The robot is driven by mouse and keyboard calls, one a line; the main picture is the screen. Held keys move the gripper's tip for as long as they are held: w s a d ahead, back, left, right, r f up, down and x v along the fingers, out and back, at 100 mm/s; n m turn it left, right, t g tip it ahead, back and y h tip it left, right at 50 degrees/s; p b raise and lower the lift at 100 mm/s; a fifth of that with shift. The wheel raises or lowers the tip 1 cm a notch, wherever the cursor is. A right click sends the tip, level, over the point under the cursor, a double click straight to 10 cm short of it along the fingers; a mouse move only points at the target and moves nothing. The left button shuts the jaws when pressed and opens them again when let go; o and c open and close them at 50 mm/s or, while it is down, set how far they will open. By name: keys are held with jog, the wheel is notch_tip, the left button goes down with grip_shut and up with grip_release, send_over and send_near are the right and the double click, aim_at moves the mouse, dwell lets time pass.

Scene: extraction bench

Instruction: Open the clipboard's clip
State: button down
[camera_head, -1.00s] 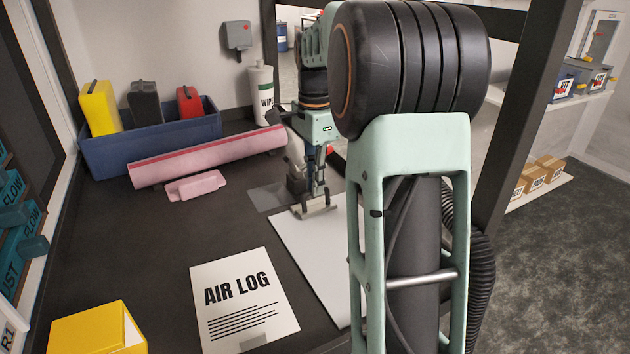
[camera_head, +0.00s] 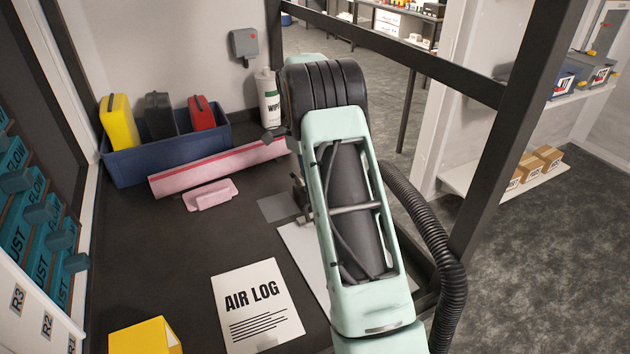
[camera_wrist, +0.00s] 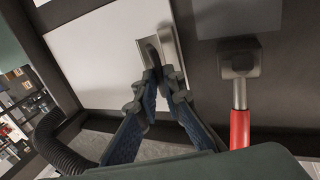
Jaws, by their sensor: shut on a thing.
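The clipboard (camera_head: 304,250) lies flat on the dark bench, a pale board partly hidden behind my arm in the head view. In the wrist view its white board (camera_wrist: 95,50) fills the upper left, with a metal clip (camera_wrist: 172,48) at its edge. How far the clip's jaw is from the board I cannot tell.
A red-handled tool with a grey head (camera_wrist: 239,112) lies close right of the clip. The AIR LOG sheet (camera_head: 257,305) and a yellow box (camera_head: 145,338) are nearer.

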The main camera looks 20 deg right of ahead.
jog(key=shift+w+f+g+p, duration=0.25)
jog(key=shift+w+g+p, duration=0.4)
jog(key=shift+g, duration=0.35)
jog(key=shift+w+g, duration=0.1)
jog(key=shift+g, duration=0.2)
jog(key=c, duration=2)
grip_release()
jog(key=shift+c, duration=0.2)
jog(key=shift+s+r, duration=0.1)
jog(key=shift+s, duration=0.1)
jog(key=shift+s+t+b, duration=0.25)
jog(key=shift+t+b, duration=0.05)
jog(key=shift+t, duration=0.4)
